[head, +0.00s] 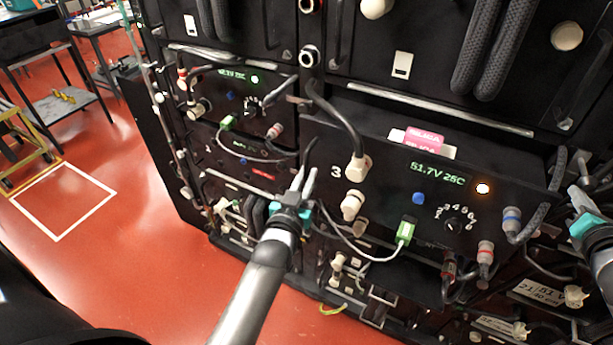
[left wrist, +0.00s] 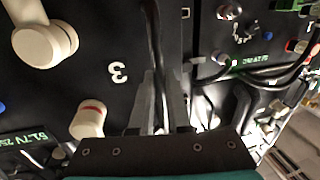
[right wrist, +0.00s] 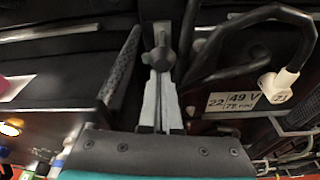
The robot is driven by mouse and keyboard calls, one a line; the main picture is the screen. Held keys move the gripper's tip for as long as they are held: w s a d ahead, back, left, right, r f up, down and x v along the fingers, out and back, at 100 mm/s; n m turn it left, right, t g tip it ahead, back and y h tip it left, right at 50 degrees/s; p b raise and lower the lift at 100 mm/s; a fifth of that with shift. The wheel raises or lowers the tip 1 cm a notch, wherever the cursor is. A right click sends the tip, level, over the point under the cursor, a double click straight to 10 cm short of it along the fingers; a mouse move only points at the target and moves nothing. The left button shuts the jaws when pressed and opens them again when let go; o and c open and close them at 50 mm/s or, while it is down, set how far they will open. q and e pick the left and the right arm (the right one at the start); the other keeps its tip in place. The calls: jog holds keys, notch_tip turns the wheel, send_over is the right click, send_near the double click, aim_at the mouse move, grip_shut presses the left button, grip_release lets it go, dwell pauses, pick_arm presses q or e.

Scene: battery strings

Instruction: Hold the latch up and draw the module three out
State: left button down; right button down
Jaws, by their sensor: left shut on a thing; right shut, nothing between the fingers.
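Module three (head: 390,185) is a black box marked "3", with a green display reading about 51.7V and a lit orange lamp. It stands out of the rack, with part of its top showing. My left gripper (head: 303,180) is shut on a black handle at the module's left edge; the handle (left wrist: 153,45) runs between the fingers in the left wrist view. My right gripper (head: 578,195) is shut and empty beyond the module's right side. In the right wrist view its fingertips are just below a dark knob (right wrist: 161,58), seemingly the latch; contact is unclear.
A pink tag (head: 418,138) lies on top of the module. A green plug (head: 405,231) with a pale cable hangs at its front. A black cable with a cream plug (head: 357,166) hangs before it. Neighbouring modules surround it. Red floor (head: 150,260) is clear at left.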

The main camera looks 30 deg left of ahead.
jog(key=shift+r, duration=0.35)
dwell(0.5)
pick_arm(q)
jog(key=shift+s+f, duration=0.15)
jog(key=shift+s, duration=0.6)
pick_arm(e)
jog(key=shift+w+f, duration=0.1)
jog(key=shift+w, duration=0.1)
pick_arm(q)
jog(key=c, duration=0.9)
grip_release()
jog(key=shift+s, duration=0.1)
pick_arm(e)
jog(key=shift+s, duration=0.2)
pick_arm(q)
jog(key=s, duration=0.4)
jog(key=s+d, duration=0.1)
jog(key=s, duration=0.3)
jog(key=s+d, duration=0.1)
jog(key=s, duration=0.2)
jog(key=shift+s+d, duration=0.2)
jog(key=shift+s, duration=0.2)
